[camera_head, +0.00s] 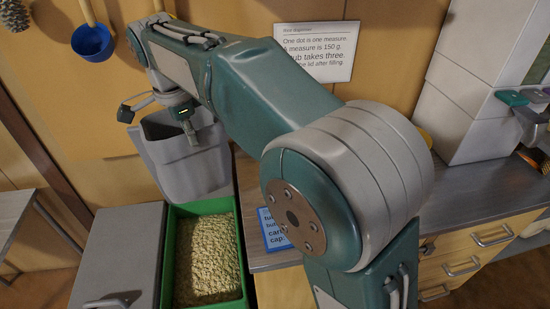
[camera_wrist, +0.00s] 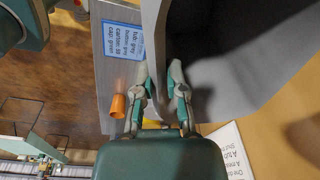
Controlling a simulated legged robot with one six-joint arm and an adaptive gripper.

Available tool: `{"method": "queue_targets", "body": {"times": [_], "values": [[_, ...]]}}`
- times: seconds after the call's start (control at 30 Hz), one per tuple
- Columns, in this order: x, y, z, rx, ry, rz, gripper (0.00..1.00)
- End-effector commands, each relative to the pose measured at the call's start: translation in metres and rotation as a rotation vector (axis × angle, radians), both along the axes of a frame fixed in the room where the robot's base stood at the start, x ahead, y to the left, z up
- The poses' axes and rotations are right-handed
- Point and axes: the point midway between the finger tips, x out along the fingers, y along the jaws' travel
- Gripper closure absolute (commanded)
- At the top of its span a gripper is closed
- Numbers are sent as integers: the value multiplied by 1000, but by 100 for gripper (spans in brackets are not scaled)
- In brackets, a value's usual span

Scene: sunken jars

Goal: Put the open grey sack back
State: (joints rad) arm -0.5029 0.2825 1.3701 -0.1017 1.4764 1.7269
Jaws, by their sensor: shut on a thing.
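The open grey sack (camera_head: 192,165) hangs from my gripper (camera_head: 186,122) in the head view, mouth up and slightly tilted. It is above the back end of a green-rimmed bin (camera_head: 238,208) of pale grain. In the wrist view my gripper (camera_wrist: 162,85) is shut on the sack's wall near its rim. The sack (camera_wrist: 245,65) fills the upper right there, and its inside is dark; I cannot tell whether anything lies in it. Whether the sack's bottom touches the bin is unclear.
A grey box (camera_head: 120,250) with a handle stands left of the bin. A counter (camera_head: 470,205) with drawers lies right, bearing a blue card (camera_head: 273,230). An orange cup (camera_wrist: 118,106) shows in the wrist view. A blue scoop (camera_head: 92,42) hangs on the wall near a white sign (camera_head: 330,52).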

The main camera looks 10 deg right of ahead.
Motion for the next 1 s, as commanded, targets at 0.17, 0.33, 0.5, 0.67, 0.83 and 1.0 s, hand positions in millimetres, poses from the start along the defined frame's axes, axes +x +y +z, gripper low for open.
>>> {"method": "queue_targets", "body": {"times": [0.17,0.33,0.5,0.67,0.83,1.0], "values": [[16,-49,6,1,-1,-82,100],[26,-94,10,0,-2,-156,100],[32,-140,14,0,-3,-230,100],[34,-181,18,0,-3,-295,100],[33,-210,20,0,-3,-342,100],[36,-219,19,0,-1,-357,100]]}}
